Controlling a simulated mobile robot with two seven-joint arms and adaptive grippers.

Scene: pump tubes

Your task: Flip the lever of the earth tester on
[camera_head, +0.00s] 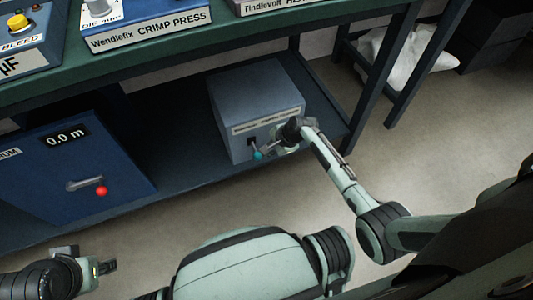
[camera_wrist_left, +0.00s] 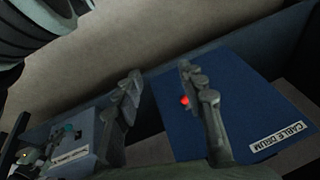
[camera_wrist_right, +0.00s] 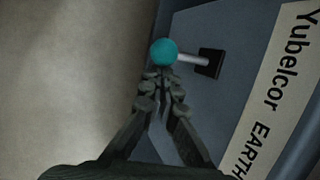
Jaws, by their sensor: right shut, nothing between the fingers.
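The earth tester (camera_head: 262,90) is a grey-blue box on the lower shelf of the bench. Its lever is a short metal rod (camera_wrist_right: 194,60) coming out of a black slot, with a teal ball (camera_wrist_right: 163,52) at its end. The ball also shows in the head view (camera_head: 257,155) at the front face's lower left. My right gripper (camera_wrist_right: 160,78) is shut and empty, its fingertips right beside the ball; whether they touch cannot be told. My left gripper (camera_wrist_left: 160,72) is open and empty, and sits at the lower left of the head view (camera_head: 110,267).
The green bench top (camera_head: 160,62) above carries a crimp press (camera_head: 148,28) and other devices. Bench legs stand at right. The floor in front is clear.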

